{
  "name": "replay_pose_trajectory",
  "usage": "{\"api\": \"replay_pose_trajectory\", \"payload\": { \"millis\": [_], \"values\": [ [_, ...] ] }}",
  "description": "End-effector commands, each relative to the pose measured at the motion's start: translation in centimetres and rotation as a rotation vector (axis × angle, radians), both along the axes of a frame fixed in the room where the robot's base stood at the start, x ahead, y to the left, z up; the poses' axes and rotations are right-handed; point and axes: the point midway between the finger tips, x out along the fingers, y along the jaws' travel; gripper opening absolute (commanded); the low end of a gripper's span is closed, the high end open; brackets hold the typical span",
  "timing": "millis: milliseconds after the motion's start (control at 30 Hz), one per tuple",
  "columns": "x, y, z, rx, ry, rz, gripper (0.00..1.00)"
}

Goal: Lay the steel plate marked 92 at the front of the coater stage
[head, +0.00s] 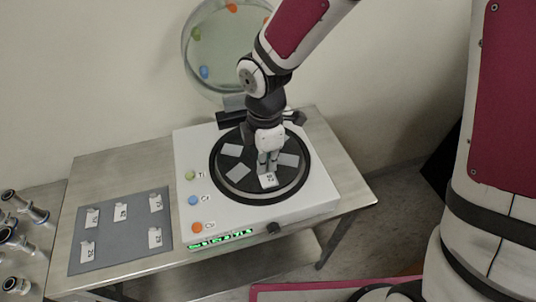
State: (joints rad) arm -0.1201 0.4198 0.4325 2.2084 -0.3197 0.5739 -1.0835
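The coater stage is a black round disc (259,194) on a white machine. A small plate with a dark number on a white label (268,181) is at the disc's front; the number looks like 92 but is too small to be sure. My gripper (268,170) points straight down, with its fingertips at the back edge of this plate. The two fingers are close together. Whether they grip the plate or are just apart from it cannot be told. Other pale, unlabelled-looking plates lie on the disc, at left (232,150), front left (238,171) and right (288,160).
A grey mat (105,232) on the table at left holds several small labelled plates. The white machine (185,165) has green, blue and orange dots and a green display (220,239). A round glassy panel (222,60) stands behind.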

Motion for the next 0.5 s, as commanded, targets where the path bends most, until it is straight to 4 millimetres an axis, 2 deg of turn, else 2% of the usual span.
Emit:
{"api": "replay_pose_trajectory", "payload": {
  "millis": [100,200,367,500],
  "values": [
    [1.8,-0.3,-0.2,0.001,0.0,-0.002,0.0],
    [2.4,-0.5,-0.2,0.0,0.0,-0.002,0.0],
    [2.5,-0.5,-1.2,-0.001,0.003,0.002,0.0],
    [2.4,-0.5,-3.1,-0.001,0.004,0.001,0.0]
  ]
}}
